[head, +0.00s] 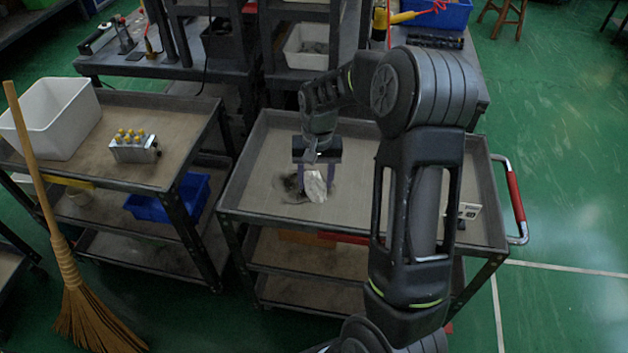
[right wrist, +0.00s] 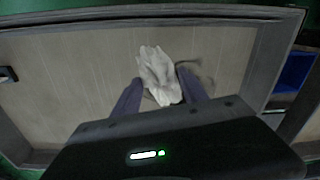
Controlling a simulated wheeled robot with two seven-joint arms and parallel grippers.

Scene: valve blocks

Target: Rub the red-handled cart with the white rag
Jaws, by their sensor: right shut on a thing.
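The red-handled cart (head: 275,204) stands in the middle of the head view, with its red grip (head: 516,196) on the right end. A dark stain (head: 291,187) marks its top shelf. My right gripper (head: 316,184) is shut on the white rag (head: 317,190) and holds it down at the shelf, beside and partly over the stain. In the right wrist view, the rag (right wrist: 158,74) sticks out between the two fingers, with part of the stain (right wrist: 200,82) to its right. I cannot tell whether the rag touches the shelf. My left gripper is not in view.
A second cart (head: 180,118) on the left carries a white bin (head: 58,117) and a metal valve block (head: 134,149). A broom (head: 75,275) stands before it. A small white object (head: 468,211) lies at the red-handled cart's right end. A workbench (head: 230,60) stands behind.

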